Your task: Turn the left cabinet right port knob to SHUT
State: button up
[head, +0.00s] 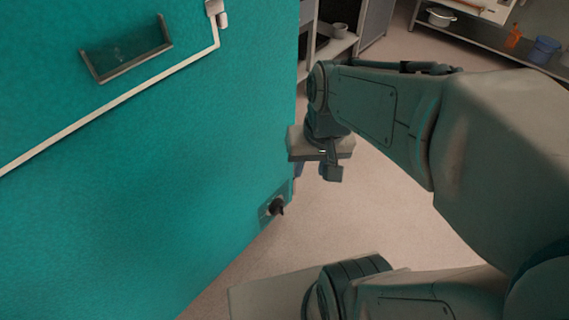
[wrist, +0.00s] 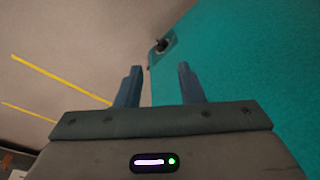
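A dark knob (head: 276,207) sits on a small plate near the lower edge of the teal cabinet (head: 130,190). No marking is legible, so I cannot tell the knob's setting. In the wrist view the knob (wrist: 162,45) shows small, beyond my fingertips and roughly between them. My gripper (wrist: 159,72) is open, its two blue fingers apart with nothing between them. In the head view my gripper (head: 313,166) hangs above and slightly right of the knob, apart from it, with its fingers partly hidden.
The cabinet's teal face carries a recessed handle or window (head: 127,50) and a pale pipe (head: 110,103). Open floor (head: 410,225) lies right of the cabinet. Shelves with a pot (head: 441,17) and a blue bucket (head: 544,50) stand at the back. Yellow floor lines (wrist: 60,80) show in the wrist view.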

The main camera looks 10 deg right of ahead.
jog(key=w+f+m+y+b, duration=0.4)
jog(key=f+b, duration=0.1)
jog(key=f, duration=0.7)
jog(key=w+f+m+g+y+b, duration=0.1)
jog(key=w+f+m+y+b, duration=0.4)
jog(key=f, duration=0.7)
jog(key=w+f+m+y+b, duration=0.35)
jog(key=f+b, duration=0.25)
jog(key=f, duration=0.6)
jog(key=w+d+f+m+t+y+b, duration=0.1)
jog(key=d+f+m+t+b, duration=0.15)
jog(key=f, duration=0.45)
jog(key=w+d+f+m+t+y+b, duration=0.1)
jog(key=w+d+f+m+t+b, duration=0.1)
jog(key=f+m+t+b, duration=0.3)
jog(key=m+t+h+b, duration=0.5)
jog(key=m+t+b, duration=0.1)
jog(key=m+t, duration=0.15)
send_near(283, 209)
jog(key=shift+g, duration=0.5)
jog(key=x, duration=0.8)
jog(key=shift+w+d+r, duration=0.1)
jog(key=shift+w+r, duration=0.1)
jog(key=shift+w, duration=0.25)
grip_shut()
